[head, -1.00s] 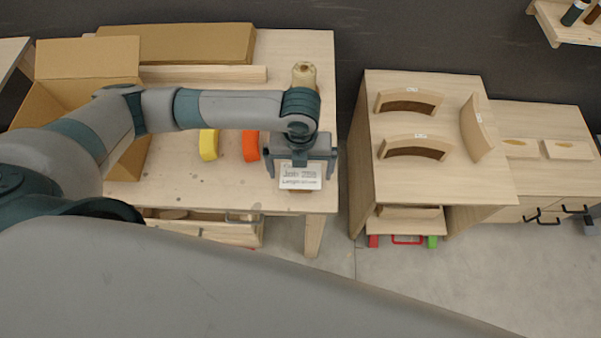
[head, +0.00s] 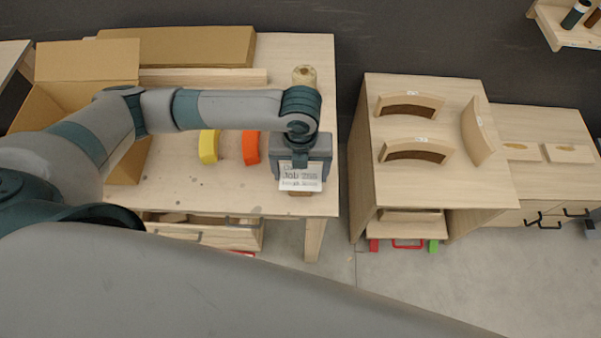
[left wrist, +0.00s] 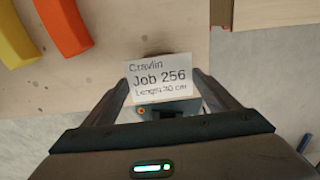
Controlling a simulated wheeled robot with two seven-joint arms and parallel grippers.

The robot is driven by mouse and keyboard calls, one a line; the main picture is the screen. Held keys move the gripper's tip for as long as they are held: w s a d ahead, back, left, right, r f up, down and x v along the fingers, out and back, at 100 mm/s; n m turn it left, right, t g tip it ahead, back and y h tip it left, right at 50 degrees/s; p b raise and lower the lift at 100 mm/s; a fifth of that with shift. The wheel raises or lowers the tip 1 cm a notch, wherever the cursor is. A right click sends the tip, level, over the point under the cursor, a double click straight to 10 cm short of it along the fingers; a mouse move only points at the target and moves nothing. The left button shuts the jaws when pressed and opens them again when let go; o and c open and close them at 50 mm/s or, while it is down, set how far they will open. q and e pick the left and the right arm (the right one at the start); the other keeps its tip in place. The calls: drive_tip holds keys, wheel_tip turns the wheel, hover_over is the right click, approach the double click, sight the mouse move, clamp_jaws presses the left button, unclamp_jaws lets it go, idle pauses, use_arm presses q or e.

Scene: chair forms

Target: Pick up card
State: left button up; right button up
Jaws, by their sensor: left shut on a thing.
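The card (head: 300,178) is a white rectangle with printed text, at the front right of the left table. In the left wrist view the card (left wrist: 160,79) reads "Job 256" and sits between the two fingers. My left gripper (head: 300,166) is shut on the card, near the table's front edge. It also shows in the left wrist view (left wrist: 162,92), with a finger at each side of the card. A small wooden piece and a dark block lie just behind or below the card, mostly hidden. My right gripper is not in view.
A yellow curved piece (head: 209,146) and an orange one (head: 251,147) lie left of the gripper. An open cardboard box (head: 88,60) stands at the left. A second table (head: 430,110) to the right holds curved wooden pieces, with a floor gap between.

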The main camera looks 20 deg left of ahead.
sight(303, 177)
use_arm(q)
drive_tip(key=r, duration=0.1)
drive_tip(key=r+b, duration=0.1)
drive_tip(key=r, duration=0.1)
drive_tip(key=shift+d+r, duration=0.3)
drive_tip(key=shift+r, duration=0.1)
drive_tip(key=d+r+b, duration=0.3)
drive_tip(key=d+r, duration=0.3)
drive_tip(key=d, duration=0.5)
drive_tip(key=shift+r, duration=0.4)
